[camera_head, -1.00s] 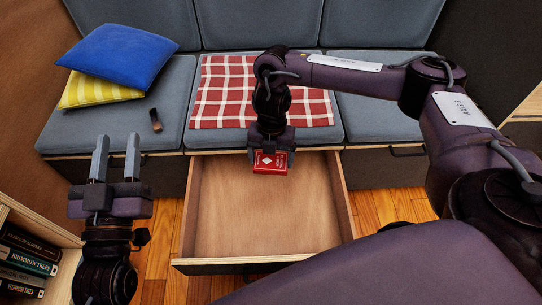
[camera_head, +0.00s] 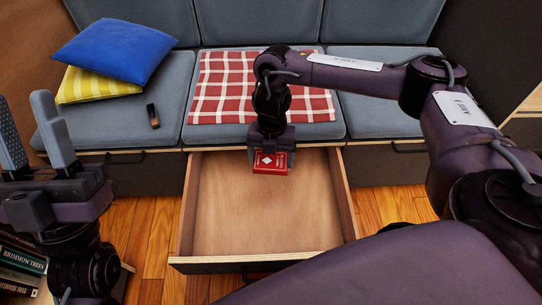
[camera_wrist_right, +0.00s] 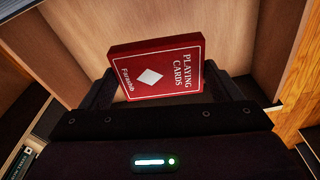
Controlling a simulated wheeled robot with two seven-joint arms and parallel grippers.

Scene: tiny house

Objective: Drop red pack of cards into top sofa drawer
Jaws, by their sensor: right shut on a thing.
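The red pack of cards (camera_head: 271,163) is held in my right gripper (camera_head: 271,158), above the back part of the open drawer. In the right wrist view the red pack (camera_wrist_right: 155,72) sits between the two fingers, its printed face showing. The sofa drawer (camera_head: 262,221) is pulled out under the sofa's middle seat, and its visible floor is bare. My left gripper (camera_head: 27,135) is at the left, away from the drawer, with its fingers apart and nothing between them.
A red checked cloth (camera_head: 222,88) lies on the middle sofa seat. Blue (camera_head: 118,48) and yellow (camera_head: 95,87) pillows and a small dark item (camera_head: 153,116) rest on the left seat. A shelf with books (camera_head: 22,262) stands at bottom left. Wooden floor (camera_head: 153,225) shows beside the drawer.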

